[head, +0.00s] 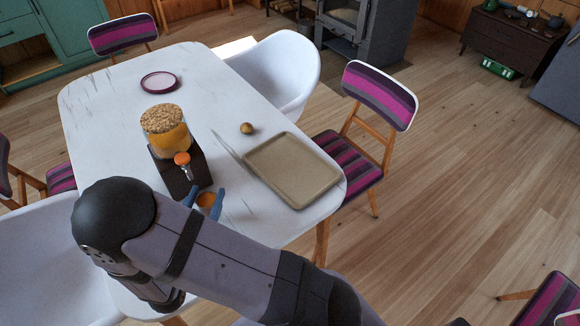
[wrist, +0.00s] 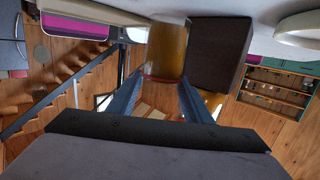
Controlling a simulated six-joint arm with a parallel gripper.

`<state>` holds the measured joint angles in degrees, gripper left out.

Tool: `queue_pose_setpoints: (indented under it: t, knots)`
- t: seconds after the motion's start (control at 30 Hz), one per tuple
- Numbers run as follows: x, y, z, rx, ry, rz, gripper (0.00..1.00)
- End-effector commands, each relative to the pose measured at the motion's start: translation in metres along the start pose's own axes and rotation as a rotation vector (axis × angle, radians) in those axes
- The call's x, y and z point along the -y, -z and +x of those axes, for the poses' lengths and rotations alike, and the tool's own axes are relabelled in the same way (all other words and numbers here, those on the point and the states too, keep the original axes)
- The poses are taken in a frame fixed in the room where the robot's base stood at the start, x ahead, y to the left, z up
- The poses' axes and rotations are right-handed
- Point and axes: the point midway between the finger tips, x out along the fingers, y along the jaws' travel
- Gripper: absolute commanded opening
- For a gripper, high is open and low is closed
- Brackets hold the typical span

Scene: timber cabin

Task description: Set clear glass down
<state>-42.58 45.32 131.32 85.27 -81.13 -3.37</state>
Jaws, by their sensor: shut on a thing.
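My gripper (head: 206,196) is at the near side of the table, just in front of the dark block (head: 178,178). Its two blue fingers are shut on a small see-through thing with an amber tint, which looks like the clear glass (head: 207,201). In the wrist view an amber see-through shape (wrist: 165,50) shows at the fingertips (wrist: 160,80), beside the dark block (wrist: 221,52). The glass's outline is hard to make out. I cannot tell whether its base touches the table.
On the white table (head: 110,105) stand a cork-topped amber jar (head: 165,142) and a small orange-topped item (head: 183,162) by the block. A beige tray (head: 292,168), a small brown ball (head: 246,128) and a purple-rimmed plate (head: 159,82) lie apart. The left side is clear.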

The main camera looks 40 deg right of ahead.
Motion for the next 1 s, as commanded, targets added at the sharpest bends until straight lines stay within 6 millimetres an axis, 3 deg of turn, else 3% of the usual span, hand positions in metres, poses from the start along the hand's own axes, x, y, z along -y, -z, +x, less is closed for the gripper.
queue_pose_setpoints:
  t: [0.47,1.0]
  knots:
    - [-0.014,0.005,0.026,-0.002,0.015,-0.002,0.0]
    - [-0.046,0.009,0.085,-0.003,0.15,-0.022,0.0]
